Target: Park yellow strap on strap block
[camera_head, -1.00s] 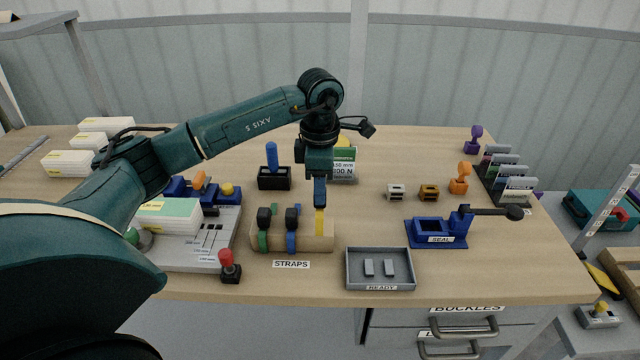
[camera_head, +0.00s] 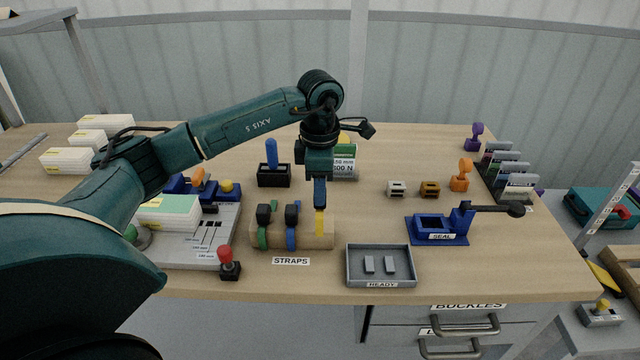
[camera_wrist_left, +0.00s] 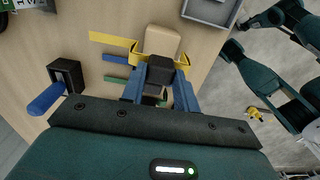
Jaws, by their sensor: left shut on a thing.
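The yellow strap (camera_head: 320,224) hangs at the right end of the wooden strap block (camera_head: 305,240), below my left gripper (camera_head: 320,204). It also shows in the left wrist view (camera_wrist_left: 112,39), where it bends around the block's end (camera_wrist_left: 162,41). My left gripper (camera_wrist_left: 160,84) is shut on the strap's black head (camera_wrist_left: 160,70) there. I cannot tell whether the strap rests fully on the block. A green strap (camera_head: 263,236) and a blue strap (camera_head: 292,238) with black heads sit on the block to the left. My right gripper is not in view.
The grey READY tray (camera_head: 380,267) stands just right of the block. The blue SEAL tool (camera_head: 438,230) is farther right. A blue-handled tool in a black holder (camera_head: 273,176) stands behind the block, and a red-knobbed lever (camera_head: 228,262) at its front left.

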